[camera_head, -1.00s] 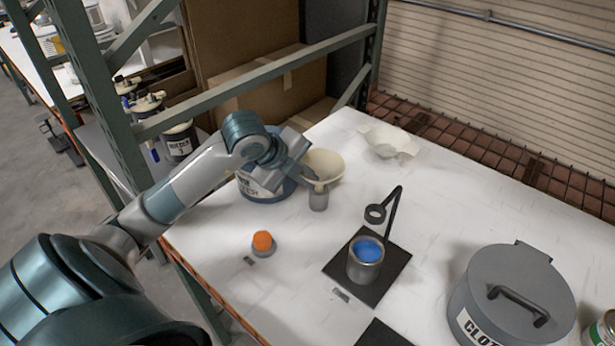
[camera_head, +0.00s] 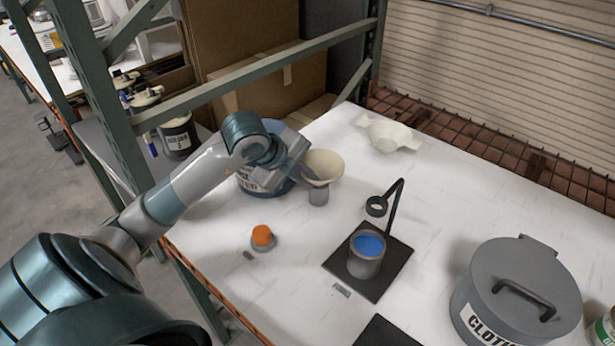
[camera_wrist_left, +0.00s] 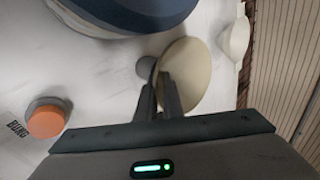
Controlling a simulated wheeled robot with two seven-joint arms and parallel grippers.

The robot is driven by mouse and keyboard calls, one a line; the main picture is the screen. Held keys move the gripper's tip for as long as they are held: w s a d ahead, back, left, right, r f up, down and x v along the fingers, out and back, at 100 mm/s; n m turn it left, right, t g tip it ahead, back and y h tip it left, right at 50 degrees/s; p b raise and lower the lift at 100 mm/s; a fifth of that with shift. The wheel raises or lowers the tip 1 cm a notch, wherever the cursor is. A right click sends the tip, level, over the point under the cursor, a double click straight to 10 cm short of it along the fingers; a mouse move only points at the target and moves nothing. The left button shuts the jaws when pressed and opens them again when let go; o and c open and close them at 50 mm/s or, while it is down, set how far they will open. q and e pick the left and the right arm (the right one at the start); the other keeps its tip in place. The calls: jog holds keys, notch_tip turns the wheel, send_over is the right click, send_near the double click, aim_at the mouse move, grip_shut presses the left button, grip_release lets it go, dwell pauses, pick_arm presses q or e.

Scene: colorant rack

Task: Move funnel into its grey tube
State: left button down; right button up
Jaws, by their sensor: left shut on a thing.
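The cream funnel (camera_head: 325,165) sits upright over the small grey tube (camera_head: 319,196) on the white table, its cone above the tube's mouth. Its spout is hidden, so I cannot tell how deep it sits. My left gripper (camera_head: 306,176) reaches in from the left and is shut on the funnel's near side. In the left wrist view the fingers (camera_wrist_left: 160,97) meet at the funnel's edge (camera_wrist_left: 187,75), with the grey tube (camera_wrist_left: 146,67) partly behind. My right gripper is not in view.
A blue-and-white bucket (camera_head: 265,182) stands right behind my left wrist. Table between is clear.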

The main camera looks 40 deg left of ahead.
pick_arm(q)
jog(key=shift+f, duration=0.15)
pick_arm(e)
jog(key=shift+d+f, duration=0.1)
pick_arm(q)
jog(key=c, duration=1.8)
grip_release()
jog(key=shift+s+r, duration=0.1)
jog(key=shift+r, duration=0.1)
